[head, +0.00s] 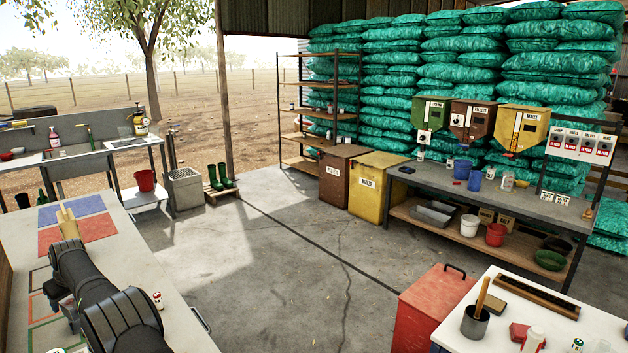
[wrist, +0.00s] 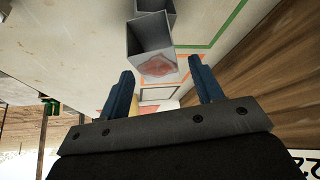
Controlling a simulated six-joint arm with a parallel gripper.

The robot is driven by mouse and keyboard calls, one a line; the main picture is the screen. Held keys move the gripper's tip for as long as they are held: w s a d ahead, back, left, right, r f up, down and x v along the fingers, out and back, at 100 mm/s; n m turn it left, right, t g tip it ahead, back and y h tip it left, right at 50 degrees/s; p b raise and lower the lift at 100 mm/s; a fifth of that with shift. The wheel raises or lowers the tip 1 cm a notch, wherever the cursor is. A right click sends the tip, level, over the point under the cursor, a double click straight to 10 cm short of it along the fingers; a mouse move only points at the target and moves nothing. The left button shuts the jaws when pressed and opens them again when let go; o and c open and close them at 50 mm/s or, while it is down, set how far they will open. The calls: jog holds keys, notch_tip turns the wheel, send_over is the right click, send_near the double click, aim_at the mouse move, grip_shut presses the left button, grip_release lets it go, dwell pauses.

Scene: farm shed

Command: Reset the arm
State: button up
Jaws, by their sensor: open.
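My gripper (wrist: 158,72) shows in the wrist view with its two blue fingers apart and nothing clasped between them. Past the fingertips is a grey open metal box (wrist: 137,40) with a pinkish-red patch on it, and a second grey box (wrist: 150,5) adjoins it. In the head view my dark arm is bent low over the pale table (head: 160,260) at the left; the fingers cannot be made out there. A tan upright thing (head: 67,222) shows just beyond the arm, by the red mat (head: 90,232).
A blue mat (head: 70,208) lies beyond the red one, and coloured outlines mark the near table. A small red-and-white can (head: 158,300) stands near its right edge. A red cabinet (head: 430,310) and a white table (head: 590,325) stand right. The concrete floor between is clear.

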jog(key=shift+f, duration=1.3)
jog(key=v, duration=1.3)
jog(key=x, duration=1.3)
notch_tip(320, 180, up, 4)
jog(key=shift+r, duration=0.25)
jog(key=w+d+r, duration=0.5)
jog(key=d+r, duration=0.2)
jog(key=d, duration=0.4)
jog(key=s+d+f+m, duration=0.1)
jog(key=s+d+f, duration=0.1)
jog(key=d, duration=0.4)
jog(key=s+d+f+m+t, duration=0.1)
jog(key=s+d+f, duration=0.1)
jog(key=d+f, duration=0.2)
jog(key=shift+s+d+f+h, duration=0.2)
jog(key=shift+s+d+h, duration=0.15)
jog(key=shift+d, duration=0.5)
